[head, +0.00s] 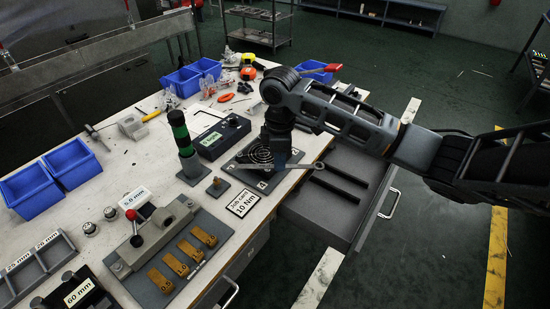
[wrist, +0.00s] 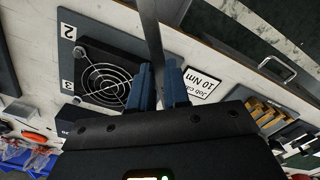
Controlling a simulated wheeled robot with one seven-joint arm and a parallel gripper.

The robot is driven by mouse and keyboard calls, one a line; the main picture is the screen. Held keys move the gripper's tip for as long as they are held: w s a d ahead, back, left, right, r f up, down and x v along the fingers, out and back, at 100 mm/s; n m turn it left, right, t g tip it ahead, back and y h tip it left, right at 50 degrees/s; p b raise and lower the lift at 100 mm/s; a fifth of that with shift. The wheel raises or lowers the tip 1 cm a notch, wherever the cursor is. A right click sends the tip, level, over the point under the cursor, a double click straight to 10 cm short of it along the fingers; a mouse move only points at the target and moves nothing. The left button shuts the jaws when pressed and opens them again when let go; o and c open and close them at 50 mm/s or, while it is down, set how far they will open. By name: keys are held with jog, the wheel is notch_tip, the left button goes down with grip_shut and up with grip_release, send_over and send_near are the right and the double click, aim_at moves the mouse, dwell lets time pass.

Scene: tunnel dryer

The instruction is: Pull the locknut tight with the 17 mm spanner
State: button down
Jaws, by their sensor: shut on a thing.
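My gripper (head: 283,158) is above the front edge of the bench, shut on a long grey spanner (head: 304,166). One ring-like end of the spanner shows to the right of the fingers. In the wrist view the blue fingers (wrist: 158,72) grip the spanner (wrist: 151,30), which runs up out of the picture. A black fan guard (wrist: 105,80) on a grey plate with numbered corners lies beside the fingers; it also shows in the head view (head: 259,153). I cannot make out which part is the locknut.
An open drawer (head: 330,212) with two dark bars juts out below the gripper. A job card (head: 243,203) reading 10 Nm lies near the bench edge. A green-and-black post (head: 183,140), a dark box (head: 220,136), a grey fixture (head: 158,235) and blue bins (head: 50,178) stand around.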

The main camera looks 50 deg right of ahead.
jog(key=shift+w+a+f+b, duration=0.15)
jog(key=shift+a+f+b, duration=0.05)
jog(key=shift+f+b, duration=0.5)
jog(key=shift+w+a+f+b, duration=0.1)
jog(key=shift+a+f+b, duration=0.1)
jog(key=shift+f+b, duration=0.55)
jog(key=shift+w+a+f+b, duration=0.2)
jog(key=shift+f+b, duration=0.3)
jog(key=shift+f, duration=0.35)
jog(key=shift+w+a+r+p, duration=0.2)
jog(key=shift+w+a+p, duration=0.3)
jog(key=shift+a, duration=0.25)
jog(key=shift+w+a+f, duration=0.1)
jog(key=shift+w+a, duration=0.3)
jog(key=shift+a, duration=0.2)
